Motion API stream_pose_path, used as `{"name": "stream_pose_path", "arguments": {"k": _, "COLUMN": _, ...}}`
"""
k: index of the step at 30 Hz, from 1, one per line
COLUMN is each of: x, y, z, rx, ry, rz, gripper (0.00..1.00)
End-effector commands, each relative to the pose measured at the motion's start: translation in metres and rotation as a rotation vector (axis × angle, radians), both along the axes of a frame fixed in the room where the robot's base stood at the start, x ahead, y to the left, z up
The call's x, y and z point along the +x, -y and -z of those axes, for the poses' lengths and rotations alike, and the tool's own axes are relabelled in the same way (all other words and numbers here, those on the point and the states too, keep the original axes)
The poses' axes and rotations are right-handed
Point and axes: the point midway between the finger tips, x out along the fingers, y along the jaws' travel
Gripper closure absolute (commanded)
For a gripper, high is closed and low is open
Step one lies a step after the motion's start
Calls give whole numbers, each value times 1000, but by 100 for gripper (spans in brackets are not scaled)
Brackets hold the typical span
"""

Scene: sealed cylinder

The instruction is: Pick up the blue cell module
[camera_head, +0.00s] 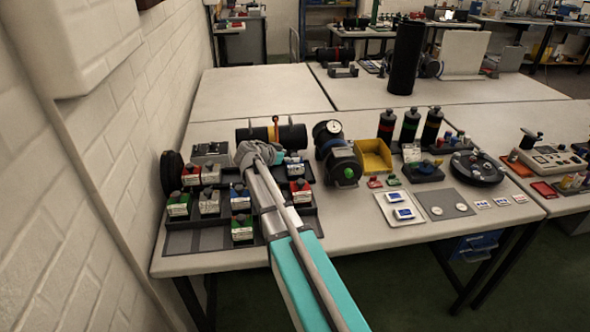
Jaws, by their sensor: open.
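Two cell modules with blue markings show: one (240,198) in the dark tray (195,241), just left of my forearm, and one (295,168) at the tray's back right. Both look small and upright. I cannot tell which one the task means. My gripper (257,152) is at the far end of my arm, over the back of the tray, between the two blue-marked modules and apart from both as far as I can see. It is open, and its fingers are small and partly hidden by the wrist. My forearm covers the middle of the tray.
Other modules stand in the tray, with green (178,205) and red (300,191) markings. Behind are a dark horizontal cylinder (293,137) and a gauge device (327,130). A yellow bin (373,157) stands right. A white wall (95,150) bounds the left. The back table (260,90) has free room.

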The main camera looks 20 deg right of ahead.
Motion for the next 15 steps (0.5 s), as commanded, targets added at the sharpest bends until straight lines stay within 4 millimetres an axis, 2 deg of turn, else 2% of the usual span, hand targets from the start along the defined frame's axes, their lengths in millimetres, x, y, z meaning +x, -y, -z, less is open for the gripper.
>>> {"name": "stream_pose_path", "arguments": {"k": 7, "x": 7, "y": 23, "z": 13, "rx": 0, "ry": 1, "rz": 0, "gripper": 19}}
{"name": "stream_pose_path", "arguments": {"k": 15, "x": 8, "y": 25, "z": 13, "rx": 0, "ry": 0, "rz": -1, "gripper": 19}}
